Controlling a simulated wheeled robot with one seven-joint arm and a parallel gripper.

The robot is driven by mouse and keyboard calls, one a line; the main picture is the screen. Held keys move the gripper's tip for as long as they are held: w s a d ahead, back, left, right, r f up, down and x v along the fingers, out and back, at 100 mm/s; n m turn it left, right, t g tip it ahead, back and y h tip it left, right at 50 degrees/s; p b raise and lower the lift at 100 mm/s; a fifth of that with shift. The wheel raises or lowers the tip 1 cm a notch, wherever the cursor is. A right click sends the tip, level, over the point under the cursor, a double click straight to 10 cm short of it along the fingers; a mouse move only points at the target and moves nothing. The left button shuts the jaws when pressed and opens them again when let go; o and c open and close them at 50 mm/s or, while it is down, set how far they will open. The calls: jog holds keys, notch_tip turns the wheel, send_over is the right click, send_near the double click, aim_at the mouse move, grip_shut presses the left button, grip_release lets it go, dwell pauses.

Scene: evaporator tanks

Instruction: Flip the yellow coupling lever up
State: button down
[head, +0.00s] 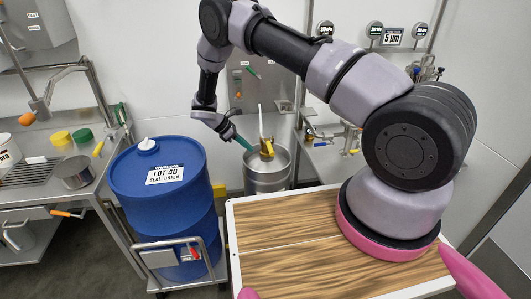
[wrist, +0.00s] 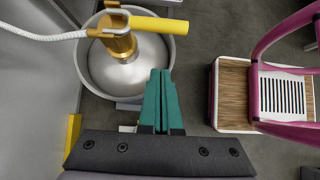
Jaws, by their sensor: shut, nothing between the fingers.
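The yellow lever (wrist: 160,26) juts to the right from a brass coupler (wrist: 121,44) on top of a steel keg (wrist: 98,70) in the wrist view. Seen from above, its tilt is hard to judge. My gripper (wrist: 158,72) is shut and empty, its teal fingers near the keg's right rim, apart from the lever in the picture. In the head view my gripper (head: 244,143) is just left of the coupler (head: 266,148), above the keg (head: 267,178). The lever is too small to tell from the coupler there.
A white hose (wrist: 42,35) leaves the coupler to the left. A blue drum (head: 165,205) stands left of the keg in the head view. A steel bench (head: 330,160) is to the right. A wall lies behind. Open floor (wrist: 220,35) shows right of the keg in the wrist view.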

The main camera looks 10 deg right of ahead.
aim_at(264, 140)
jog(key=x, duration=0.9)
jog(key=shift+d+f, duration=0.25)
jog(key=shift+w+d+r, duration=0.1)
jog(key=shift+d+r, duration=0.05)
jog(key=shift+r, duration=0.15)
jog(key=shift+d+r, duration=0.2)
jog(key=shift+r, duration=0.55)
jog(key=shift+d+r, duration=0.15)
jog(key=shift+r, duration=0.65)
jog(key=shift+r+g, duration=0.35)
jog(key=shift+g, duration=0.05)
jog(key=shift+n+g, duration=0.6)
jog(key=shift+g, duration=0.2)
jog(key=shift+w+r, duration=0.25)
jog(key=shift+r, duration=0.75)
jog(key=shift+w+r, duration=0.25)
jog(key=shift+r, duration=0.8)
jog(key=shift+w+r, duration=0.1)
